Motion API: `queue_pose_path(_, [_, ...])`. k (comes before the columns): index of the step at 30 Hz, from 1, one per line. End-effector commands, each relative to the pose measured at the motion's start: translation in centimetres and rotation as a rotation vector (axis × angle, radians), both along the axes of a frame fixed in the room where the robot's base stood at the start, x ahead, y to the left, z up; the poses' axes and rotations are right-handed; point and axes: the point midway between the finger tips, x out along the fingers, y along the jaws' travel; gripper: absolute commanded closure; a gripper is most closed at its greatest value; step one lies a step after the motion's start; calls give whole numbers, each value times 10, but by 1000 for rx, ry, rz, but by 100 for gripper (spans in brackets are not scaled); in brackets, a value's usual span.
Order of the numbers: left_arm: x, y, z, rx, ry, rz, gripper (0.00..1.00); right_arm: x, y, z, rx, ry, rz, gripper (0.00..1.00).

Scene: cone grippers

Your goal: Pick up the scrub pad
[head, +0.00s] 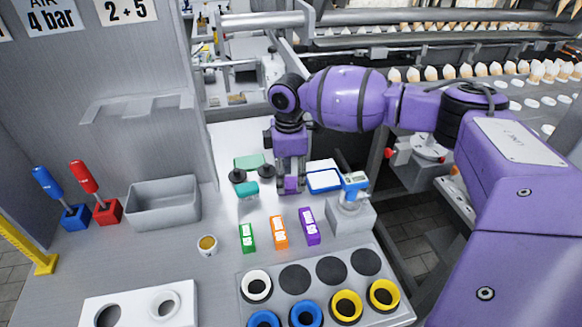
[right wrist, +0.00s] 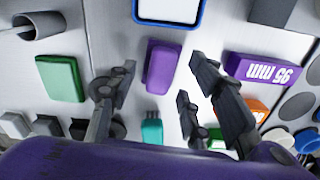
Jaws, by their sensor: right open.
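A flat green pad (head: 249,161) lies on the light worktop; it also shows at the left of the right wrist view (right wrist: 60,78). A small purple block (head: 291,184) lies under my right gripper (right wrist: 160,82). In the right wrist view this purple block (right wrist: 162,66) shows between the open fingers, with nothing held. The pictures do not settle which of the two is the scrub pad. The green pad is outside the fingers, to their left in that view. In the head view my right gripper's fingers are mostly hidden. My left gripper is not in view.
A teal piece (head: 244,189) lies left of the gripper. A blue-rimmed tray (head: 324,186) lies to its right. Green, orange and purple labelled blocks (head: 310,226) stand in front. A grey bin (head: 163,203) stands at left, a ring holder (head: 318,258) at front.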

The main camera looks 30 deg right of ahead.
Motion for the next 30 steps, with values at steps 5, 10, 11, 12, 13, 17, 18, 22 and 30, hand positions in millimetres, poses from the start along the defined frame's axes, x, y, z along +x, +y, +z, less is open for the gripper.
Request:
queue_pose_path(5, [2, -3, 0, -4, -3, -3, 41, -1, 0, -11, -1, 1, 0, 55])
queue_pose_path(10, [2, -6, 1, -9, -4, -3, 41, -1, 0, -11, -1, 1, 0, 55])
queue_pose_path(11, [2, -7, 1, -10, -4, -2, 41, -1, 0, -11, -1, 1, 0, 59])
queue_pose_path(12, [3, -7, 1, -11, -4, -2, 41, -1, 0, -11, -1, 1, 0, 64])
queue_pose_path(13, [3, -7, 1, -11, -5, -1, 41, -1, 0, -11, -1, 1, 0, 68])
queue_pose_path(17, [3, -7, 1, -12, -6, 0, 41, -1, -1, -11, -1, 1, 0, 85])
queue_pose_path(18, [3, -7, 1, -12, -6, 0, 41, -1, -1, -11, -1, 1, 0, 90])
queue_pose_path(22, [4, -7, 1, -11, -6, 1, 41, -1, 0, -11, 0, 1, 0, 100])
queue_pose_path(30, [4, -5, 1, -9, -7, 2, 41, 0, 0, -8, 0, 0, 0, 100])
